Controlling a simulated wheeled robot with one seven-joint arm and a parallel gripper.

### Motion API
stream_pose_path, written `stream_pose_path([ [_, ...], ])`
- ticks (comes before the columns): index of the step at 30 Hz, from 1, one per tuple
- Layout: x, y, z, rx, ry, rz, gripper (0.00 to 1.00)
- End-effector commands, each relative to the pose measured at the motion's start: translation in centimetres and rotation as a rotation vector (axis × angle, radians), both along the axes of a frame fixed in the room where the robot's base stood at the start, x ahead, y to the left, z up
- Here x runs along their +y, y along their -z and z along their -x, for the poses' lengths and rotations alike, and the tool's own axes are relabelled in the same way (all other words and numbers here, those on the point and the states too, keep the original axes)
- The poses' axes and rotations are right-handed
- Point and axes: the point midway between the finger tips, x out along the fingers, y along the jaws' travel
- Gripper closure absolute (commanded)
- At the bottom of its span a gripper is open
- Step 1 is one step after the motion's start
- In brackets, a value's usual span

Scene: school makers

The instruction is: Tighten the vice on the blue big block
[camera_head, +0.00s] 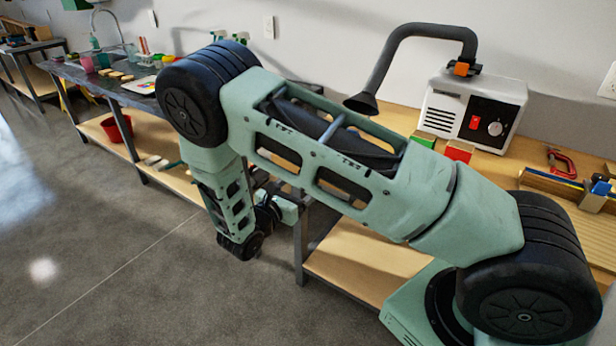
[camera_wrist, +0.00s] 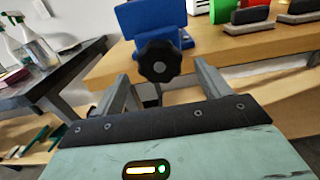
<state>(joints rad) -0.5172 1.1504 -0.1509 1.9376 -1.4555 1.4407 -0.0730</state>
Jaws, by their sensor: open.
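A blue vice (camera_wrist: 152,17) stands at the bench edge in the wrist view, with a round black knob (camera_wrist: 160,62) facing me. I cannot tell whether the blue big block is part of the blue shape seen there; its upper part is cut off by the frame. My gripper (camera_wrist: 163,76) is open, its two grey fingers apart on either side of the knob, just below and in front of it. Contact with the knob is not clear. In the head view my own arm hides the vice.
The wooden bench (camera_head: 400,118) holds a white box (camera_head: 470,109) with a black hose, a red clamp (camera_head: 561,162) and small coloured blocks. In the wrist view, black-topped tools (camera_wrist: 250,16) stand right of the vice. Spray bottles (camera_wrist: 38,46) stand on a dark table at left.

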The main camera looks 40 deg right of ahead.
Motion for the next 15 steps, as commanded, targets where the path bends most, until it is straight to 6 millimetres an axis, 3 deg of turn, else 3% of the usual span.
stream_pose_path([
  [6,-3.1,0.0,-1.1,-0.001,0.002,0.0,0.24],
  [15,-4.2,0.0,-1.5,-0.001,0.0,0.0,0.24],
])
